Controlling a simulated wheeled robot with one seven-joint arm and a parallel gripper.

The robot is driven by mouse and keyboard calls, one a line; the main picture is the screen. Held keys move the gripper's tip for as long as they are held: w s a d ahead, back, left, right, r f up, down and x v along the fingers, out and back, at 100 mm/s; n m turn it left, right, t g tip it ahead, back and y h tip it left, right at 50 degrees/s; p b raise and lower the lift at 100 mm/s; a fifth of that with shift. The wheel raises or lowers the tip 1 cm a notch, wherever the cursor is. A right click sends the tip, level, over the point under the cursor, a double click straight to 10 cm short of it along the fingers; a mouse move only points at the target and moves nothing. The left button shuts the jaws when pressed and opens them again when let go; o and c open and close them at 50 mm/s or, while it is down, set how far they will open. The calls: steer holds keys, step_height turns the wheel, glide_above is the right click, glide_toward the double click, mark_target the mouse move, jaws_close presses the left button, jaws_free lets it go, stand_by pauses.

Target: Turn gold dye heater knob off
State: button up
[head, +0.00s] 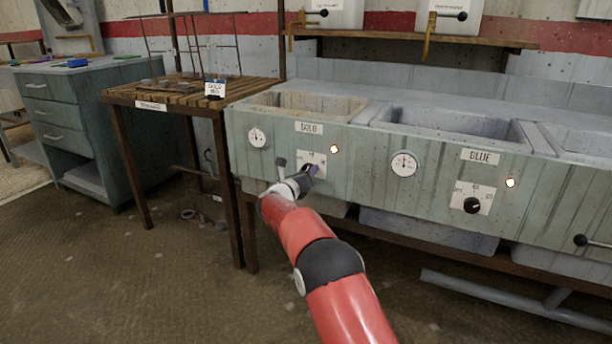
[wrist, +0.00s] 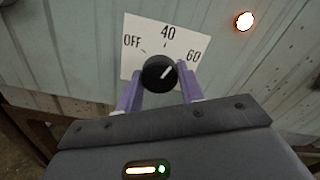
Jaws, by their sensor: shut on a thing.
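The gold dye heater knob (wrist: 159,73) is a round black dial on a white plate (wrist: 136,62) marked OFF, 40 and 60. Its white pointer line aims to the upper right, between 40 and 60. My gripper (wrist: 159,84) has one purple finger on each side of the knob and is shut on it. In the head view my gripper (head: 311,171) is at the plate below the GOLD label (head: 309,128) and hides the knob. An indicator lamp (head: 334,149) right of the plate glows; it also shows in the wrist view (wrist: 244,21).
The gold basin (head: 303,106) is above the panel. A gauge (head: 257,137) is left of the plate and another gauge (head: 404,164) right. The blue heater knob (head: 472,205) is further right. A wooden slatted table (head: 150,96) stands close on the left.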

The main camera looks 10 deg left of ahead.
steer(key=shift+r+n+p, duration=0.1)
steer(key=shift+n+p, duration=2.9)
steer(key=shift+n, duration=5)
steer(key=o, duration=1)
steer(key=shift+s, duration=0.1)
steer(key=b+v, duration=0.1)
steer(key=v, duration=0.6)
steer(key=shift+s+a, duration=0.15)
steer(key=shift+s, duration=0.2)
